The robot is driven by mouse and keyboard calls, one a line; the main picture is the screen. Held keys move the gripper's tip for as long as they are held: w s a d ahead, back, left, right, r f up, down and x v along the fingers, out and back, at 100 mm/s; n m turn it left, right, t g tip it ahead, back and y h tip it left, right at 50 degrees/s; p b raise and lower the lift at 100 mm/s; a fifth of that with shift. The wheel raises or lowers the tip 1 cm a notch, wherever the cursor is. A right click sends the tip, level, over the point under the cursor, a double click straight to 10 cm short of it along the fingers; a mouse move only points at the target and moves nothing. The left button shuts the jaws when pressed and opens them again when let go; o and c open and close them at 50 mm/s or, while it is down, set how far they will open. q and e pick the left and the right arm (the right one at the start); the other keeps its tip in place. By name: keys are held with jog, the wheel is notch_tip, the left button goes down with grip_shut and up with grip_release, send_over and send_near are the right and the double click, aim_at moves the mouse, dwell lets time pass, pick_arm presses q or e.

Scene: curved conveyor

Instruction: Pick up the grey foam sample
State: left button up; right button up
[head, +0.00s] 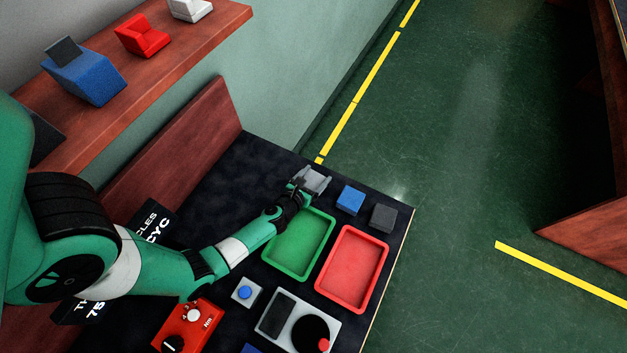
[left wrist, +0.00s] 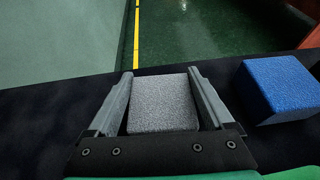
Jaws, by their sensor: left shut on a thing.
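My left gripper (head: 311,181) reaches over the far part of the dark table, beyond the green tray. In the left wrist view, its two fingers (left wrist: 165,95) are shut on a light grey, speckled block, the grey foam sample (left wrist: 162,103). The block sits squarely between the fingers, and its lower part is hidden by the gripper body. I cannot tell whether it touches the table. A blue block (head: 350,200) stands just right of the gripper and also shows in the left wrist view (left wrist: 277,88). A darker grey block (head: 383,218) is farther right. My right gripper is not in view.
A green tray (head: 276,264) and a red tray (head: 322,280) lie nearer on the table. A blue-button box (head: 246,292), a grey device (head: 268,328) and a red dial box (head: 170,335) stand at the front. A wooden shelf (head: 165,75) runs along the left.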

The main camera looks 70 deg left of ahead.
aim_at(315, 177)
pick_arm(q)
jog(key=shift+r+p, duration=0.6)
jog(key=shift+r, duration=0.05)
notch_tip(315, 177, up, 2)
jog(key=shift+r+p, duration=0.25)
jog(key=shift+p, duration=1)
jog(key=d+r+p, duration=0.2)
jog(key=d+r, duration=0.2)
jog(key=d, duration=0.3)
jog(key=s+d+r+p, duration=0.1)
jog(key=d+r+p, duration=0.1)
jog(key=d+r, duration=0.3)
jog(key=shift+s+d+r+p, duration=0.2)
jog(key=shift+d+p, duration=0.1)
jog(key=shift+d, duration=0.65)
